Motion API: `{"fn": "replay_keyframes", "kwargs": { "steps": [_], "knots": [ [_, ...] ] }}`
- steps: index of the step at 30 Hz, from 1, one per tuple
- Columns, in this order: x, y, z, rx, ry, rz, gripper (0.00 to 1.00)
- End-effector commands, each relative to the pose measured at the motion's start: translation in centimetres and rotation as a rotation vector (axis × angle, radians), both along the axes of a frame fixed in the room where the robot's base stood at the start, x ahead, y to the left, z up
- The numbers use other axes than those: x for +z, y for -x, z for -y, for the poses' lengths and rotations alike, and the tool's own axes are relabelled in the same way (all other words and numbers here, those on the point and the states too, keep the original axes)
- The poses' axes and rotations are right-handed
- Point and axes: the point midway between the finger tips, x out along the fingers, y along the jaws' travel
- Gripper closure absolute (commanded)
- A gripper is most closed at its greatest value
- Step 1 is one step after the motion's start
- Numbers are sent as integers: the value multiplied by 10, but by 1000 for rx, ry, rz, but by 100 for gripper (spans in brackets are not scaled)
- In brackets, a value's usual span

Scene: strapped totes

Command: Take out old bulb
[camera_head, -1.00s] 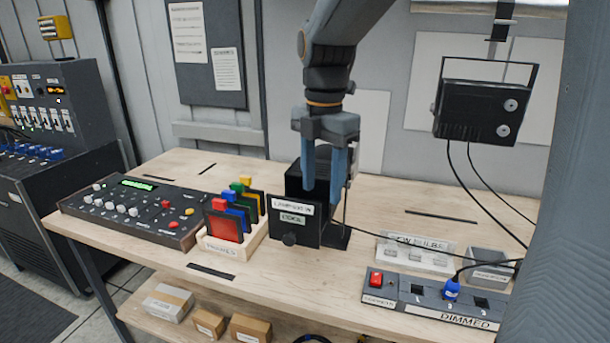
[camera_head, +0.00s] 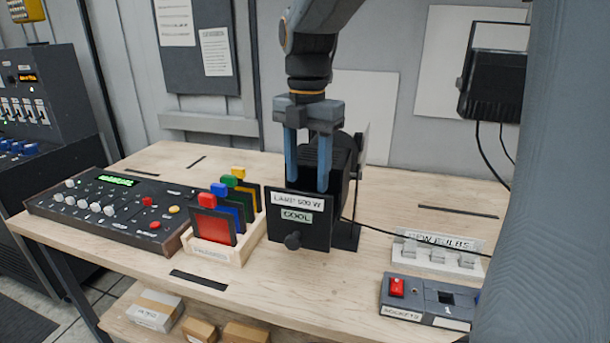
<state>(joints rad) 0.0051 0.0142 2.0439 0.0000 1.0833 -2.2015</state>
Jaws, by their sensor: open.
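A black lamp housing (camera_head: 313,237) stands on the wooden bench, its front plate reading "LAMP 500 W" with a green "COOL" label. A round black knob (camera_head: 292,241) sits low on that plate. The old bulb is not visible; I cannot see inside the housing. My gripper (camera_head: 307,186) points down over the lamp housing, with its two blue fingers apart. The fingers overlap the housing's upper part in view; I cannot tell whether they touch it. Nothing shows between them except the dark housing.
A white tray of new bulbs (camera_head: 436,262) lies to the right, behind a socket panel (camera_head: 425,297) with a red switch. Colored filters in a wooden rack (camera_head: 219,248) stand close left of the lamp. A control desk (camera_head: 112,208) is further left. A cable crosses the bench rightward.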

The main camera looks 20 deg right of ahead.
Motion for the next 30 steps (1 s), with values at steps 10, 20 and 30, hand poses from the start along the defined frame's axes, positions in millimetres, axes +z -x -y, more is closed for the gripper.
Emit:
{"fn": "replay_keyframes", "kwargs": {
  "steps": [10, 20, 30],
  "knots": [
    [-42, 1, 0, 0, 0, -5, 52],
    [-74, 0, -1, 3, 0, -1, 52],
    [-77, 0, -2, 3, 0, 0, 57]
  ]
}}
